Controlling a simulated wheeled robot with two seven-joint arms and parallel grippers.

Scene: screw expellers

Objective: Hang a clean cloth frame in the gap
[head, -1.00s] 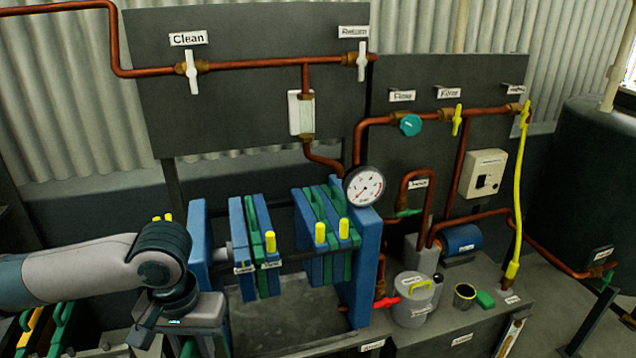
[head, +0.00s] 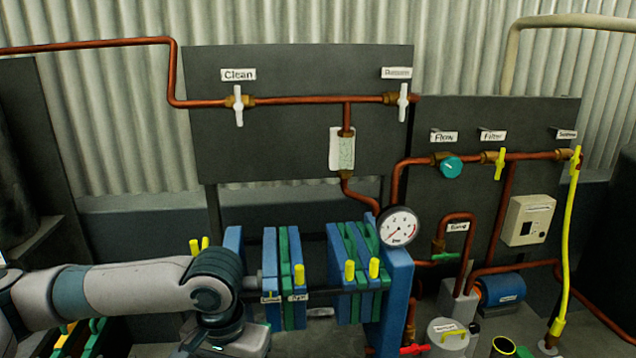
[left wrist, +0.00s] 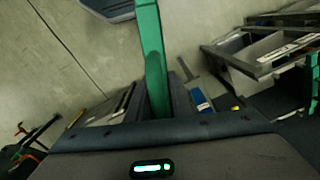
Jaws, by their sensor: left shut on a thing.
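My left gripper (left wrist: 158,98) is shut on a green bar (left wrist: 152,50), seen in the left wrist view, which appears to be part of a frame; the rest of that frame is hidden. In the head view my left wrist (head: 225,338) is at the bottom edge, left of the filter press, with the fingers out of sight. The press holds blue and green plates with yellow handles: a left group (head: 283,275) and a right group (head: 355,262). An open gap lies between them. My right gripper is not in view.
A blue end plate (head: 398,285) and a pressure gauge (head: 399,226) bound the press at right. Copper pipes with valves run across dark panels (head: 290,150) behind. A grey lidded pot (head: 446,338) stands at right. Green frames (head: 95,335) stand at lower left.

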